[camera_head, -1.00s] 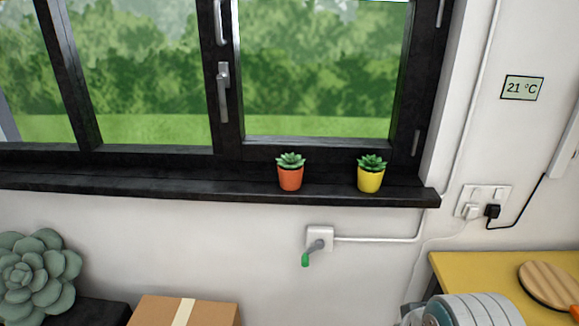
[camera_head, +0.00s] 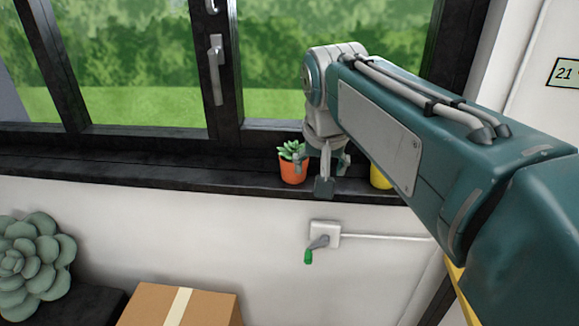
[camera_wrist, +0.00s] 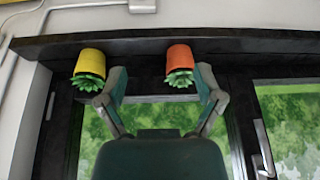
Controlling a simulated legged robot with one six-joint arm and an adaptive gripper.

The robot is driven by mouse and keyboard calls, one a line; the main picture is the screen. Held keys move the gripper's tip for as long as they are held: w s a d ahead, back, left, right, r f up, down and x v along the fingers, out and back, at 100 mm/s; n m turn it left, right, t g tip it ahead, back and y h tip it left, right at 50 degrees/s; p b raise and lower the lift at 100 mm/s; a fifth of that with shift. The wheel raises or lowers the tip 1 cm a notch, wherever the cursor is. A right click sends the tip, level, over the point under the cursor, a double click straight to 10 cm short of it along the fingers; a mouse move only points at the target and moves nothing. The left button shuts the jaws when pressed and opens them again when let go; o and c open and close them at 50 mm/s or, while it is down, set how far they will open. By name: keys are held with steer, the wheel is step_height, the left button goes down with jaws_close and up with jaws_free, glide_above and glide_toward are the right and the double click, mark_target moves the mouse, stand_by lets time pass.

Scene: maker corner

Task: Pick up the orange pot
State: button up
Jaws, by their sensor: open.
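The orange pot (camera_head: 292,172) holds a green succulent and stands upright on the dark window sill (camera_head: 200,180). My gripper (camera_head: 323,172) is open and empty, just right of the pot in the head view, and partly covers its right side. In the wrist view, which is upside down, the orange pot (camera_wrist: 179,58) shows between the spread fingers of my gripper (camera_wrist: 161,80), nearer the right finger. I cannot tell whether a finger touches it.
A yellow pot (camera_wrist: 90,64) with a succulent stands on the same sill, outside the left finger in the wrist view; my arm mostly hides it in the head view. The window frame (camera_head: 222,80) rises behind.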

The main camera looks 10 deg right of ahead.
steer(key=w+r+m, duration=0.2)
steer(key=w, duration=0.8)
steer(key=m+g+h, duration=0.1)
steer(key=m+g, duration=0.1)
glide_toward(293, 146)
steer(key=x, duration=1)
steer(key=shift+w+d+f, duration=0.1)
steer(key=shift+f, duration=0.2)
jaws_close()
